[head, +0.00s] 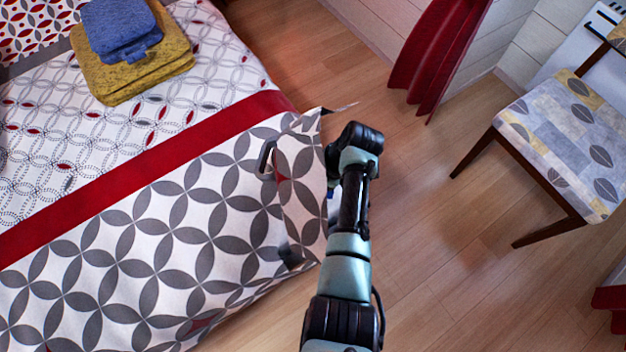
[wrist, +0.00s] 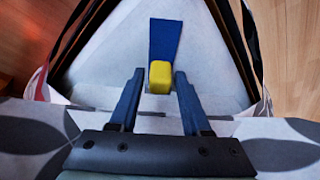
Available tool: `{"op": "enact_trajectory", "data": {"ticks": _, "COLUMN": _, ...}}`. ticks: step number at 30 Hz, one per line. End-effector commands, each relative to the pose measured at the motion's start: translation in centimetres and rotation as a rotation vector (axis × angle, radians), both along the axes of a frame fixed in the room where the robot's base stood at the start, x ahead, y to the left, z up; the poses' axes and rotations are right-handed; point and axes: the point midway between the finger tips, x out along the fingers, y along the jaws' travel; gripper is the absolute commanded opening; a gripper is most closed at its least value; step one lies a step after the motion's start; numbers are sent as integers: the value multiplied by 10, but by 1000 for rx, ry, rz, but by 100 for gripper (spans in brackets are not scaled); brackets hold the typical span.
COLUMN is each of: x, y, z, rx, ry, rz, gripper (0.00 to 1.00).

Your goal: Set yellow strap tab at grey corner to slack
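In the wrist view a yellow strap tab (wrist: 160,76) sits at the lower end of a flat blue strap (wrist: 166,38) on a white panel. My gripper (wrist: 160,73) has its two dark blue fingers spread, one on each side of the tab. Narrow gaps seem to show between the tab and the fingertips, so it looks open. In the head view my arm reaches to the bed's corner (head: 300,190); the fingers and the yellow tab are hidden there. I cannot tell which part is the grey corner.
The bed has a grey-and-white patterned cover (head: 130,250). Folded yellow (head: 165,65) and blue (head: 120,30) cloths lie on it. A dark handle-like piece (head: 267,157) is by the corner. A chair (head: 560,140) stands at right, a red curtain (head: 435,50) behind. Wooden floor between is clear.

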Motion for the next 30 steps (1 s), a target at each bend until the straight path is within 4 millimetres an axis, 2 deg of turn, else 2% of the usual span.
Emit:
{"op": "enact_trajectory", "data": {"ticks": 2, "x": 0, "y": 0, "z": 0, "rx": 0, "ry": 0, "rz": 0, "gripper": 62}}
{"op": "enact_trajectory", "data": {"ticks": 10, "x": 0, "y": 0, "z": 0, "rx": 0, "ry": 0, "rz": 0, "gripper": 62}}
{"op": "enact_trajectory", "data": {"ticks": 14, "x": 0, "y": -3, "z": 9, "rx": 0, "ry": -1, "rz": 0, "gripper": 62}}
{"op": "enact_trajectory", "data": {"ticks": 17, "x": -1, "y": -9, "z": 24, "rx": 0, "ry": -2, "rz": -2, "gripper": 62}}
{"op": "enact_trajectory", "data": {"ticks": 24, "x": -4, "y": -30, "z": 74, "rx": -2, "ry": -4, "rz": -3, "gripper": 62}}
{"op": "enact_trajectory", "data": {"ticks": 30, "x": -6, "y": -43, "z": 106, "rx": 0, "ry": -2, "rz": -2, "gripper": 62}}
